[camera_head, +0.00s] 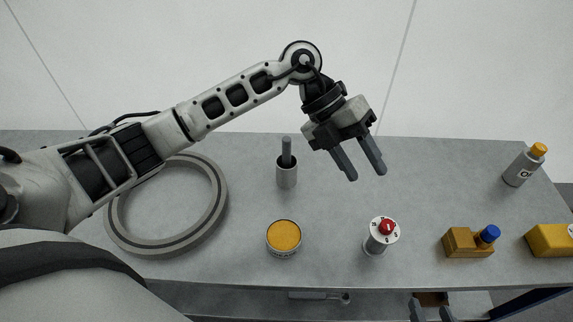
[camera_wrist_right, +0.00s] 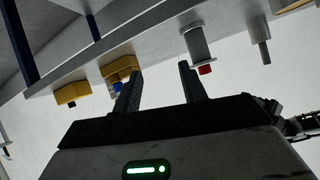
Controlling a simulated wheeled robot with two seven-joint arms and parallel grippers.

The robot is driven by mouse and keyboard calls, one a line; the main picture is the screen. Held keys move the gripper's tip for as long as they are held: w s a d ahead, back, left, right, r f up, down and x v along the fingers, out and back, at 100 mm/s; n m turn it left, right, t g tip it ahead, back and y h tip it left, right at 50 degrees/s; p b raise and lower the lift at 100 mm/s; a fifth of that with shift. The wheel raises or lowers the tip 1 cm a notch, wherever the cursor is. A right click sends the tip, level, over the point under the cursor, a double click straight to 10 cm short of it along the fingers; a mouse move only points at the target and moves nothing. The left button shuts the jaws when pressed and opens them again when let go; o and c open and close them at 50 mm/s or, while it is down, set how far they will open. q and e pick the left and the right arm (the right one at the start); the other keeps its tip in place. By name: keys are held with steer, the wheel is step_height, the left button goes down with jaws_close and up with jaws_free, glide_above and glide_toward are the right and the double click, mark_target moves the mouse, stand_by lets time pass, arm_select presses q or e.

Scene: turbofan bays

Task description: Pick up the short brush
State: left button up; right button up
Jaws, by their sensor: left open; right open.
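A grey cup (camera_head: 286,177) stands on the table left of centre in the head view, with a dark upright rod (camera_head: 287,150) sticking out of it. The rod may be a brush handle; no bristles show, so I cannot tell that it is the short brush. My left gripper (camera_head: 366,174) is open and empty, in the air right of the cup. My right gripper (camera_head: 430,309) is open at the bottom edge of the head view, low by the table's front; its fingers also show empty in the right wrist view (camera_wrist_right: 160,72).
A grey ring (camera_head: 215,215) lies at left. An orange-topped tin (camera_head: 284,237), a red-knobbed cylinder (camera_head: 378,241), a yellow block with a blue cap (camera_head: 464,243), another yellow block (camera_head: 550,240) and an orange-capped bottle (camera_head: 522,167) stand on the table (camera_head: 430,180). Table between cup and bottle is clear.

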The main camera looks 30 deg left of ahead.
arm_select(q)
steer(key=w+a+t+y, duration=0.1)
steer(key=w+a+y, duration=0.3)
steer(key=a, duration=0.3)
step_height(320, 180, up, 3)
steer(key=n+y, duration=0.3)
steer(key=y, duration=0.2)
glide_above(287, 152)
steer(key=shift+t, duration=0.4)
steer(key=f, duration=0.5)
steer(key=f+b, duration=0.1)
steer(key=f, duration=0.4)
steer(key=w+f, duration=0.1)
steer(key=f, duration=0.4)
steer(key=shift+a, duration=0.25)
steer(key=shift+r, duration=0.1)
jaws_close()
